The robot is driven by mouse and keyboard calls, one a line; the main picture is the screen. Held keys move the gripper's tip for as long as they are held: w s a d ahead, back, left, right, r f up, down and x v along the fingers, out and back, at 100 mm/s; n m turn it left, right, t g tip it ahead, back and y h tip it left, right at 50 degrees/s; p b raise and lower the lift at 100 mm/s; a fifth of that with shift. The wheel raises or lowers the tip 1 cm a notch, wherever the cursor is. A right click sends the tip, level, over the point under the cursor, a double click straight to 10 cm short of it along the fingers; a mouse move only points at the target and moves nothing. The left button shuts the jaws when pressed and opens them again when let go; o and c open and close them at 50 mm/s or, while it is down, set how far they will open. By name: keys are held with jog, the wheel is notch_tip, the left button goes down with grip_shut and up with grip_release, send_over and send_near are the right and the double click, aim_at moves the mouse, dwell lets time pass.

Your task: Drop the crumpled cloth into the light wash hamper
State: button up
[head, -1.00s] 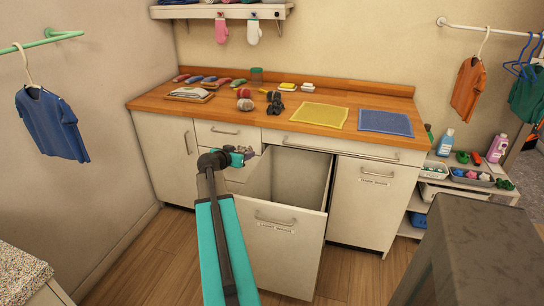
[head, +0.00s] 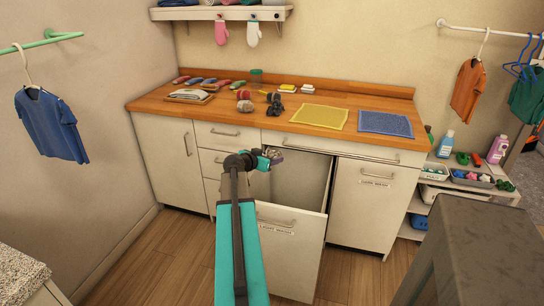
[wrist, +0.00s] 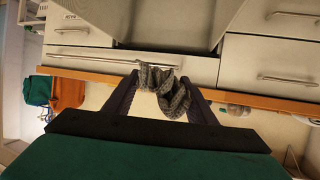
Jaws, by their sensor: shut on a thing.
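The light wash hamper (head: 290,222) is a pulled-out cabinet drawer, open at the top, with a "LIGHT WASH" label on its front. My gripper (head: 270,158) is at the left part of the hamper's opening, at about rim height or above it. In the wrist view my gripper (wrist: 165,88) is shut on a crumpled grey cloth (wrist: 172,92), which is bunched between the two dark fingers. In the head view the cloth is small and mostly hidden by the gripper. The hamper's inside is partly visible to the right of the gripper.
A closed dark wash door (head: 364,205) stands right of the hamper. The wooden counter (head: 225,108) above holds rolled socks, a yellow mat (head: 320,116) and a blue mat (head: 386,123). A dark grey block (head: 470,250) fills the front right.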

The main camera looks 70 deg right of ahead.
notch_tip(320, 180, down, 7)
jog(key=shift+b, duration=0.45)
jog(key=shift+f, duration=0.1)
jog(key=o, duration=1.1)
jog(key=b+v, duration=0.2)
jog(key=v, duration=1.2)
jog(key=shift+w+d, duration=0.1)
jog(key=shift+w, duration=0.05)
dwell(0.6)
